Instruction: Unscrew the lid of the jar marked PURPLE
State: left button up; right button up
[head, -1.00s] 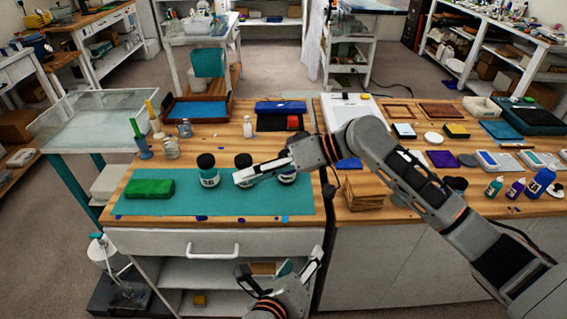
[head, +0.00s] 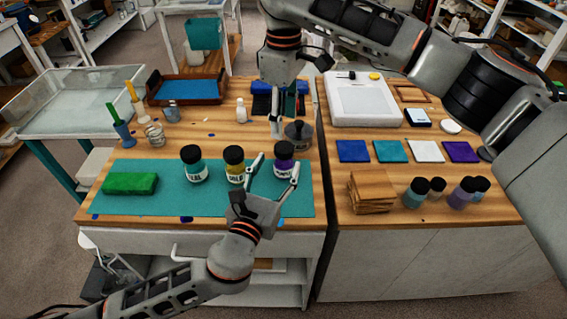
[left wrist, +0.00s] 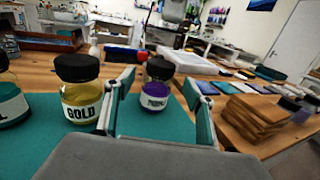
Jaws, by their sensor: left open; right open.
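The jar marked PURPLE (head: 284,160) stands upright on the teal mat, with purple contents, a pale label and a black lid (head: 284,146) on it. In the left wrist view the purple jar (left wrist: 155,97) shows between my two fingers. My left gripper (head: 276,164) is open, low in front of the jar, its fingers pointing at it; I cannot tell whether they touch it. My right gripper (head: 286,125) is open and empty, pointing down above the table just behind the jar.
The GOLD jar (head: 234,164) stands close left of my left gripper, with a teal jar (head: 194,164) beyond it. A green block (head: 130,184) lies on the mat (head: 160,207). A dark round object (head: 299,134) sits behind the purple jar. Stacked wood (head: 370,191) stands right.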

aim_at(281, 159)
pick_arm(q)
jog(key=shift+x, duration=2.75)
grip_shut()
